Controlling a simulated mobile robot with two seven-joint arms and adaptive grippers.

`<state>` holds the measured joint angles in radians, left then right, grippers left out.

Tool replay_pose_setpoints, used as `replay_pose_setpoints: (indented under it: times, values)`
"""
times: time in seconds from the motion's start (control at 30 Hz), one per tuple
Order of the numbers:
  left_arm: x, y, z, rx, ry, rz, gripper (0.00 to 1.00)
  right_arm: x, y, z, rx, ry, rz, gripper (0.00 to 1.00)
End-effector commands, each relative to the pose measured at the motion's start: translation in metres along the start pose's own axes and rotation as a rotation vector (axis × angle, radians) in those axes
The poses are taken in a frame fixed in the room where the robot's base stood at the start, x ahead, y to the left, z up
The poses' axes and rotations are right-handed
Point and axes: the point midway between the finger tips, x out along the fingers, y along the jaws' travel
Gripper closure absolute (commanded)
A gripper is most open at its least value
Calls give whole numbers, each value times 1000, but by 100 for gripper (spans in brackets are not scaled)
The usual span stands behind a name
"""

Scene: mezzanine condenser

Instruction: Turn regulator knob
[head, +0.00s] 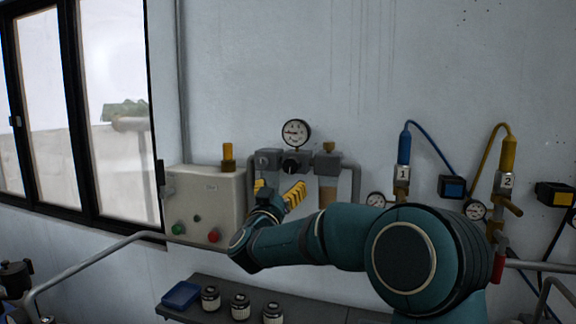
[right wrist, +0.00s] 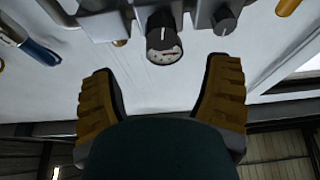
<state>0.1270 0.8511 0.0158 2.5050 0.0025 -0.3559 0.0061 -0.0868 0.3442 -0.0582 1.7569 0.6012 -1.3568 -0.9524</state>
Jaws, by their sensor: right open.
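The regulator knob (head: 291,166) is a dark round knob on the front of a grey wall-mounted unit, just below a round white pressure gauge (head: 296,133). In the right wrist view, which looks upside down, a dark knob (right wrist: 161,22) with a pale line shows at the top middle, with a partly hidden gauge face (right wrist: 163,54) below it. My right gripper (head: 277,191) is open, its yellow fingers apart and empty, just below the knob in the head view. In the right wrist view both fingers (right wrist: 160,68) stand apart, short of the knob. My left gripper is not in view.
A smaller grey knob (head: 262,160) sits left of the regulator knob. A control box (head: 205,200) with green and red buttons is further left. Hoses and gauges hang on the right. A shelf (head: 330,312) with a blue tray (head: 181,295) and several jars lies below.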

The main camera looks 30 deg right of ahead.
Motion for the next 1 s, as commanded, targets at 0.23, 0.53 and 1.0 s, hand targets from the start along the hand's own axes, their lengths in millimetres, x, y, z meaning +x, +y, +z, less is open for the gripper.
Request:
replay_pose_setpoints:
  times: [0.23, 0.53, 1.0]
  values:
    - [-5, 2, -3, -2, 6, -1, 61, 51, 0, 0, 0, 0, 1, 23]
    - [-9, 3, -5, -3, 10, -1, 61, 89, -1, 0, 0, 0, -2, 23]
    - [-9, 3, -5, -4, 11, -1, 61, 96, -1, 1, 0, -1, -4, 36]
